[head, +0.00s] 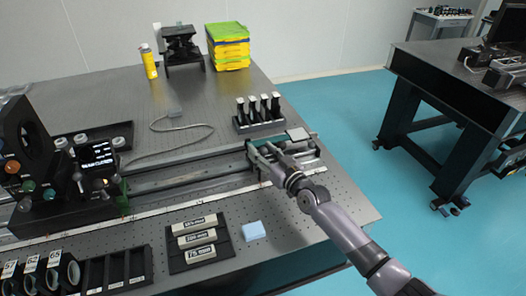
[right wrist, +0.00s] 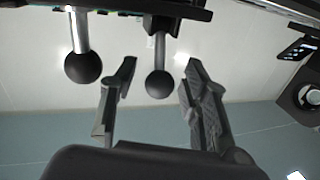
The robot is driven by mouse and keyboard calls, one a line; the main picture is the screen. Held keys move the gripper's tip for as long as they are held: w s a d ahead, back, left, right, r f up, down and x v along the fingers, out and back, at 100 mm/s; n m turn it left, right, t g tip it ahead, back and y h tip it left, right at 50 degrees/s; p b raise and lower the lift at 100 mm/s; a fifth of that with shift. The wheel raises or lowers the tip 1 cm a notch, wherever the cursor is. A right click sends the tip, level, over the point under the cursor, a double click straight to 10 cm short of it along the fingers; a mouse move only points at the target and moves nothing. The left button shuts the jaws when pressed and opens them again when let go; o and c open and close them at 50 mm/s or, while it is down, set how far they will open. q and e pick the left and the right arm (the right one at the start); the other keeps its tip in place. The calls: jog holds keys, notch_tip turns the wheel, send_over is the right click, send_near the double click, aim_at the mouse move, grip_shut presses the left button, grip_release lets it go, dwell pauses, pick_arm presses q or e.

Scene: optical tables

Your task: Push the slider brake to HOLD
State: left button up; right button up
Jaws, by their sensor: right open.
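The slider (head: 302,150) sits at the right end of the long rail (head: 190,172) on the optical table, partly hidden by my right gripper (head: 264,162). In the right wrist view, two levers with black ball knobs hang from a dark body. My right gripper (right wrist: 158,68) is open, with one finger on each side of the nearer-to-middle knob (right wrist: 158,84). The other knob (right wrist: 83,67) is outside the fingers, to the left. I cannot tell contact, which lever is the brake, or read any HOLD mark. My left gripper is not in view.
A black device with a screen (head: 97,153) stands at the rail's left end. A rack of black posts (head: 258,112) is behind the rail. A tray of labelled bars (head: 201,240) and a light blue block (head: 254,231) lie in front.

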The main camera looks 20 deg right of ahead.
jog(key=shift+c, duration=0.2)
grip_shut()
dwell(0.5)
